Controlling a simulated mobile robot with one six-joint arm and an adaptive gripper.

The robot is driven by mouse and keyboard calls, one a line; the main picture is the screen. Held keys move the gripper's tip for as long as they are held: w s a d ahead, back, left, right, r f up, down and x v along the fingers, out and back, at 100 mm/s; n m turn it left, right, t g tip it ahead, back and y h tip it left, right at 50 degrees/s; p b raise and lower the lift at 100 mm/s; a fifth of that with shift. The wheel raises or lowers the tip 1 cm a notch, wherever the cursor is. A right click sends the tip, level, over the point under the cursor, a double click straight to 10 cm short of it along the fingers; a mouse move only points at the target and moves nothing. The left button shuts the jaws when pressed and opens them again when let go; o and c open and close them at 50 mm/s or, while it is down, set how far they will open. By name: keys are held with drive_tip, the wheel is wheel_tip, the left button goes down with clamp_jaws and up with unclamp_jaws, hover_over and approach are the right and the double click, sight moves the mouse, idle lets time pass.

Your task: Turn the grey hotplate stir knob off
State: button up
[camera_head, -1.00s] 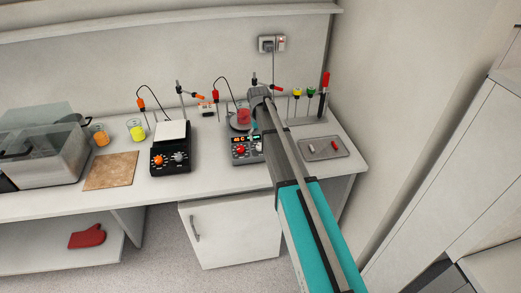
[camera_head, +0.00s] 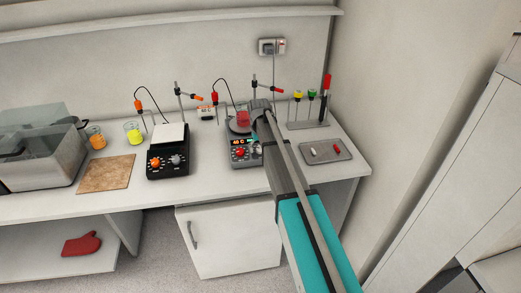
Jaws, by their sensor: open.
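The grey hotplate (camera_head: 236,164) stands on the bench right of centre, with a lit display and knobs on its front. Its red knob (camera_head: 240,153) shows at the front left. The right part of its front panel is partly hidden by my arm, so I cannot read which way the knobs point. A beaker of red liquid (camera_head: 242,117) stands on its plate. My gripper (camera_head: 260,106) is at the far end of my arm, above and behind the right side of the hotplate. It looks empty and apart from the knobs. Its fingers are small and hard to make out.
A black hotplate (camera_head: 167,164) with orange and grey knobs stands to the left. Clamp stands and cables rise behind both hotplates. A grey tray (camera_head: 343,155) and a tool rack (camera_head: 302,125) are on the right. Bare bench lies between the hotplates.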

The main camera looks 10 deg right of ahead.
drive_tip(key=shift+d, duration=0.1)
clamp_jaws()
idle(0.3)
drive_tip(key=shift+n, duration=0.3)
drive_tip(key=shift+n+t+h, duration=0.3)
drive_tip(key=shift+n+h, duration=0.6)
drive_tip(key=shift+n, duration=1.6)
unclamp_jaws()
